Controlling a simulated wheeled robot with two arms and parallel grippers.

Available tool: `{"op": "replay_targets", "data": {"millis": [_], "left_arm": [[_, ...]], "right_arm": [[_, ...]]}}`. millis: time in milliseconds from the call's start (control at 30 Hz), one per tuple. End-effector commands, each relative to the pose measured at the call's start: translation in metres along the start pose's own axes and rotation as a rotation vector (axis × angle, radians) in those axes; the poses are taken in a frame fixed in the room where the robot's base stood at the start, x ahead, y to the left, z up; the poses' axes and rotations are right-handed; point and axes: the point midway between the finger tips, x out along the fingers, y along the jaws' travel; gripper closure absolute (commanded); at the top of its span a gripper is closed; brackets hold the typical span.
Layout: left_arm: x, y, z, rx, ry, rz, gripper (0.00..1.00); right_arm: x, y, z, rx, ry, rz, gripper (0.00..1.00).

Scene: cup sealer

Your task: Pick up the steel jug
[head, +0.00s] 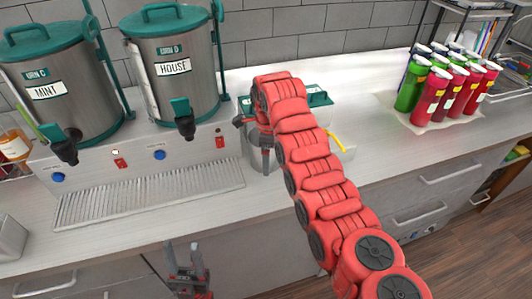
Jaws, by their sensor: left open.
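My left gripper (183,247) is at the bottom, left of centre, in front of the counter's front edge. Its two fingers point up and stand apart, with nothing between them. My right gripper (254,143) hangs at the end of the red arm, over the counter, just right of the urn stand. The arm partly covers it, so I cannot tell whether it is open or holds anything.
Two steel urns, MINT (85,100) and HOUSE (200,95), stand left above a drip tray (150,193). A teal-topped machine (319,98) with a yellow handle (337,140) is behind my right arm. Red and green bottles (432,103) stand right. The counter before them is clear.

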Motion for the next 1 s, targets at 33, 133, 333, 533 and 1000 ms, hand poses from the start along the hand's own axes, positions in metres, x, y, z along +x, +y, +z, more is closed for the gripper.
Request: {"op": "replay_targets", "data": {"millis": [33,133,333,533,1000], "left_arm": [[0.002,0.0,0.0,0.0,0.0,0.0,0.5],[0.007,0.0,-0.001,0.0,0.0,0.0,0.5],[0.02,-0.001,-0.003,0.0,0.0,0.0,0.5],[0.021,-0.001,-0.004,0.0,0.0,0.0,0.5],[0.021,-0.001,-0.004,0.0,0.0,0.0,0.5]], "right_arm": [[0.002,0.0,0.0,0.0,0.0,0.001,0.0],[0.012,0.0,0.0,0.0,0.0,0.002,0.0],[0.044,0.001,-0.001,0.0,0.003,0.006,0.0],[0.058,-0.001,0.0,0.0,-0.001,-0.002,0.0],[0.057,0.0,0.0,0.0,0.0,-0.002,0.65]]}}
